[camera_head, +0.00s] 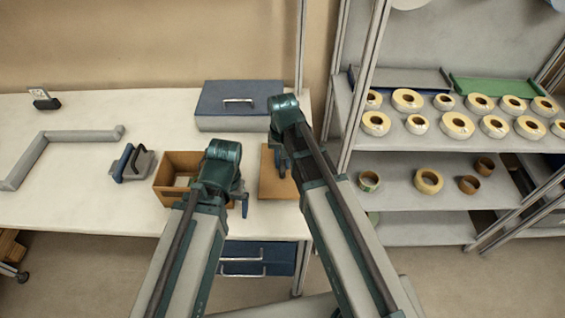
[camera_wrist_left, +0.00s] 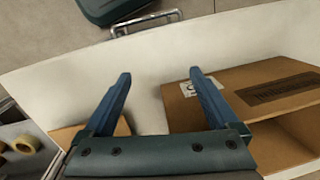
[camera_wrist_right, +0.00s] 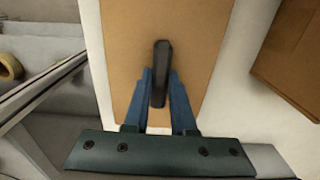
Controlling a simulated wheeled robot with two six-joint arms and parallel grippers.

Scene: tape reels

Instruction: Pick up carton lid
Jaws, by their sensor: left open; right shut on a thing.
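The carton lid (camera_head: 268,185) is a flat brown panel lying on the white table, right of the open brown carton (camera_head: 167,178). In the right wrist view the lid (camera_wrist_right: 125,40) has a dark upright handle (camera_wrist_right: 161,65). My right gripper (camera_head: 283,164) is over the lid, its fingers (camera_wrist_right: 160,85) shut on this handle. My left gripper (camera_head: 243,204) is between carton and lid, open with nothing between its fingers (camera_wrist_left: 158,85). In the left wrist view the carton (camera_wrist_left: 225,83) is at the right and a corner of the lid (camera_wrist_left: 65,137) at the lower left.
A grey box with a blue lid (camera_head: 240,105) stands behind the carton lid. A tape dispenser (camera_head: 132,162) is left of the carton, and a grey angled bar (camera_head: 62,137) lies further left. A shelf rack (camera_head: 415,210) with several tape reels stands at the right.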

